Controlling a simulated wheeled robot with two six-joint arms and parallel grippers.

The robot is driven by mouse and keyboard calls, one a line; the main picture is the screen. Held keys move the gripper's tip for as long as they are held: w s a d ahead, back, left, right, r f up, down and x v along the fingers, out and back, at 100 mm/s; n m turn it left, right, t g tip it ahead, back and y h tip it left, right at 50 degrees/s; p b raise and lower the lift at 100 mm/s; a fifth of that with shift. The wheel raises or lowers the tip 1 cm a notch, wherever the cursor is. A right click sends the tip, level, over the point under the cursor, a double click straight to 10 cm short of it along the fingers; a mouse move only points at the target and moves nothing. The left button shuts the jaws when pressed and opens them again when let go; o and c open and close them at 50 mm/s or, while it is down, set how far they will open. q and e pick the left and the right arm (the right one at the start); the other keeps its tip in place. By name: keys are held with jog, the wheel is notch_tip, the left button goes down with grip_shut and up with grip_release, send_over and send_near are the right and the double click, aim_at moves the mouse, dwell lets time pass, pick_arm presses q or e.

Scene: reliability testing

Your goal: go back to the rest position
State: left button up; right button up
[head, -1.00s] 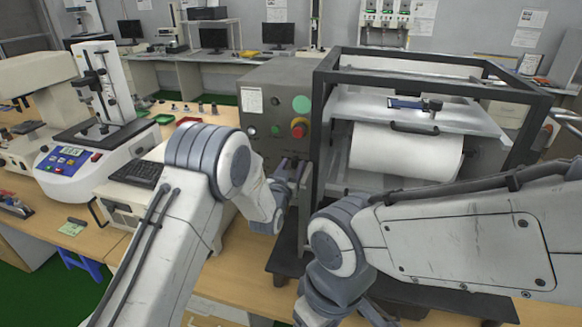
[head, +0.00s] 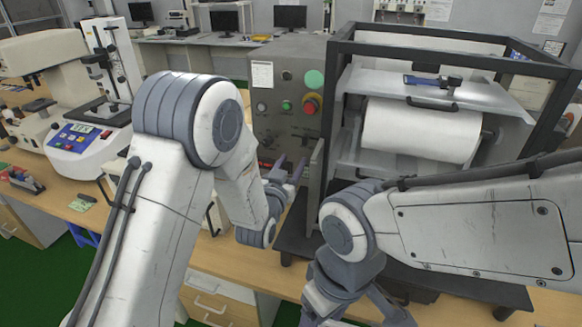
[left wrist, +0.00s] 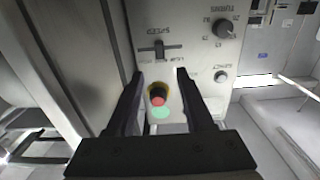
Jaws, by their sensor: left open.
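My left gripper (head: 288,166) is open and empty, in front of the grey control panel (head: 270,135) in the head view. In the left wrist view, its two fingers (left wrist: 160,75) stand apart with nothing between them. Beyond them the panel shows upside down, with a red button in a yellow ring (left wrist: 158,95) and a green button (left wrist: 161,113). My right arm comes in from the right in the head view. Its end lies at the bottom edge, partly cut off, and I cannot tell how its jaws stand.
A dark-framed machine with a white roller (head: 422,130) stands right of the panel. A white tester (head: 90,135) stands at the left on the wooden bench (head: 75,190). Monitors (head: 224,20) stand on a far desk. Green floor shows at lower left.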

pick_arm(q)
jog(key=shift+a, duration=0.1)
jog(key=s+a+f+n+g+y, duration=0.2)
jog(key=s+a+f+g+y, duration=0.3)
jog(key=a, duration=0.5)
jog(key=s+a+f+n+g, duration=0.1)
jog(key=s+a+g, duration=0.35)
jog(key=s, duration=0.45)
jog(key=s+a+f+n+g, duration=0.1)
jog(key=s+a+g, duration=0.35)
jog(key=s, duration=0.55)
jog(key=s+d+r+m+g, duration=0.1)
jog(key=s+d+r+m, duration=0.1)
jog(key=s+d+m, duration=0.2)
jog(key=s+d+r+m+g, duration=0.2)
jog(key=s+d+r+m, duration=0.1)
jog(key=s+d, duration=0.7)
jog(key=shift+r+m, duration=0.2)
jog(key=shift+m, duration=0.2)
